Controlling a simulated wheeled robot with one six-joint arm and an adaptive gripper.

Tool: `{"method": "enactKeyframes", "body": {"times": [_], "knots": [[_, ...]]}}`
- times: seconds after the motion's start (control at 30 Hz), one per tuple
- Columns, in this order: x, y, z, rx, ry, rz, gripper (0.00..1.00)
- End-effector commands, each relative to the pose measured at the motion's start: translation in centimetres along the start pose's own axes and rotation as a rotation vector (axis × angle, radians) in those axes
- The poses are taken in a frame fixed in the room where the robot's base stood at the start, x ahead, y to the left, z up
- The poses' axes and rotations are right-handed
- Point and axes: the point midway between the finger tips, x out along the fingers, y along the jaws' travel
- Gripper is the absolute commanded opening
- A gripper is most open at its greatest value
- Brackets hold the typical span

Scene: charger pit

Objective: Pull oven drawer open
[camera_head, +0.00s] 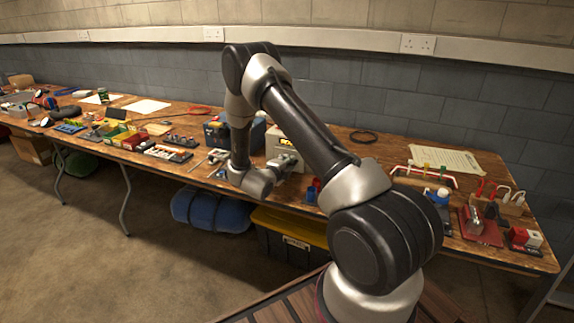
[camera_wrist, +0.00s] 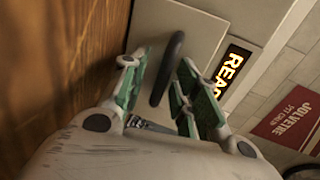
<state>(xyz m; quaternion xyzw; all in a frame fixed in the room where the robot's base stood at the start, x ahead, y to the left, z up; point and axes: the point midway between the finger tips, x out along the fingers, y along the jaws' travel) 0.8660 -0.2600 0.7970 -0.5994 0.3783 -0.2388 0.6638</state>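The oven (camera_head: 273,147) is a pale box on the workbench, partly hidden behind my arm in the head view. In the wrist view its drawer front (camera_wrist: 204,38) is a light grey panel with a dark bar handle (camera_wrist: 167,68). A lit amber display (camera_wrist: 232,72), partly cut off by my finger, sits beside the panel. My gripper (camera_wrist: 159,70) is open, with its green-padded fingers on either side of the handle and gaps visible on both sides. It also shows at the oven's front in the head view (camera_head: 286,163). The drawer looks closed.
The wooden workbench (camera_head: 345,143) carries many tools and parts bins. A dark blue toolbox (camera_head: 216,134) stands left of the oven. A yellow-lidded black bin (camera_head: 290,228) and a blue roll (camera_head: 212,209) lie under the bench. The floor in front is clear at left.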

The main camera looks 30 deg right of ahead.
Motion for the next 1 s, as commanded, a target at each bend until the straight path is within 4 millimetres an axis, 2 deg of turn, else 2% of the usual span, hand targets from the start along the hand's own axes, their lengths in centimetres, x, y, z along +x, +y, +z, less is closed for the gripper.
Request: {"method": "enactKeyframes", "body": {"times": [0.03,0.13,0.37,0.47,0.57,0.8,0.9,1.0], "knots": [[0.0,0.0,0.0,0.0,0.0,0.0,0.19],[0.0,0.0,0.0,0.0,0.0,0.0,0.0],[-0.1,0.2,-0.1,-0.001,0.001,0.004,0.0],[-1.0,0.4,-0.1,-0.001,0.0,0.006,0.0],[-3.1,1.0,0.0,-0.004,-0.001,0.008,0.0],[-10.0,2.4,-0.1,-0.004,0.0,0.006,0.0],[-12.2,2.9,-0.1,-0.004,0.001,0.005,0.0],[-13.6,3.2,-0.3,-0.004,0.004,0.004,0.0]]}}
